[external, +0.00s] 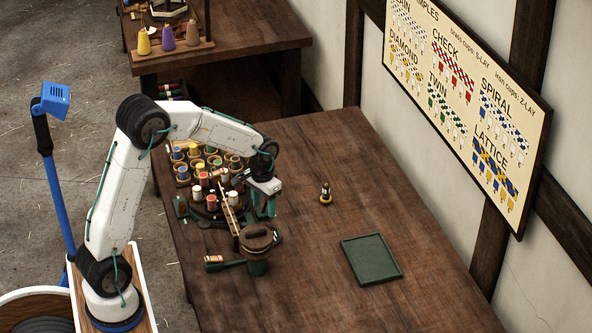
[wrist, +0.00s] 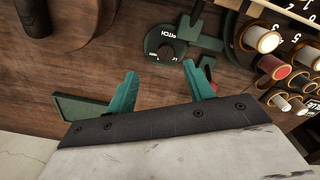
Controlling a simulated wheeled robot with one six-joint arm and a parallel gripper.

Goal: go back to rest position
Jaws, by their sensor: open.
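My gripper (external: 264,205) is above the wooden table, beside the bobbin rack. In the wrist view its two teal fingers (wrist: 165,90) are spread apart with nothing between them. My arm bends over from the base at the lower left in the external view. No object hangs from the gripper.
A pattern board (external: 462,90) hangs on the wall. The table's right and far parts are mostly clear.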

